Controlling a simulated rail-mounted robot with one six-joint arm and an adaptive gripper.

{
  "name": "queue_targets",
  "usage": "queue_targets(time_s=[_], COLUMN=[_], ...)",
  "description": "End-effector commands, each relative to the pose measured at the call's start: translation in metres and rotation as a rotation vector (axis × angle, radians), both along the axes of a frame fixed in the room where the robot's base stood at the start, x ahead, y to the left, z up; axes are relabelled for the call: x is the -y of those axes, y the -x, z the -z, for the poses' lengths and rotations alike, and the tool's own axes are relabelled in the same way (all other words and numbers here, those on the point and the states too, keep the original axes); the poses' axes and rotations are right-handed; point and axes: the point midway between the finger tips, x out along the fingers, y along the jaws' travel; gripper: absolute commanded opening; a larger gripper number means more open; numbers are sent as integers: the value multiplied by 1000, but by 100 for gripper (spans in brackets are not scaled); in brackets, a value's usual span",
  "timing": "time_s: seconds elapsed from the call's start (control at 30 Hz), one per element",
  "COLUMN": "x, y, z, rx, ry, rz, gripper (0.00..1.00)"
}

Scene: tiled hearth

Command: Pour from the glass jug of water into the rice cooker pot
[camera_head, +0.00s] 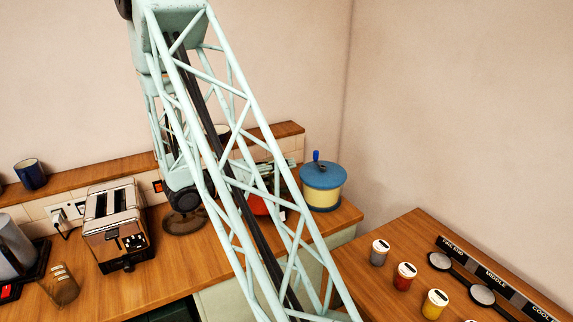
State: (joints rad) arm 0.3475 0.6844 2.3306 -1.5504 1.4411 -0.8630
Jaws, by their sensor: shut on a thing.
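My gripper (186,200) is at the low end of my arm, above the back counter; its fingers are mostly hidden by the wrist. It is shut on a clear, round glass thing (183,223), which looks like the glass jug; only its low edge shows, and I cannot tell its tilt or water level. I cannot make out the rice cooker pot for certain. A red thing (259,206) right of the gripper is largely hidden behind my lattice arm.
A blue-lidded yellow canister (322,188) stands at the counter's right end. A chrome toaster (116,226), a ribbed glass (60,286) and a grey kettle (14,252) are at left. A blue mug (30,174) is on the ledge. Small jars (404,277) stand on the right-hand counter.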

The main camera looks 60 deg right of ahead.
Motion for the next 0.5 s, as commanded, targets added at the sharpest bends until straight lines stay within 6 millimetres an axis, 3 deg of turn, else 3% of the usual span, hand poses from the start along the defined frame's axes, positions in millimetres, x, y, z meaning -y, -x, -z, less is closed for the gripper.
queue_targets(time_s=[0.5], x=[3], y=[-6], z=[-17], rx=[-91], ry=[-48], rz=[0], gripper=[0])
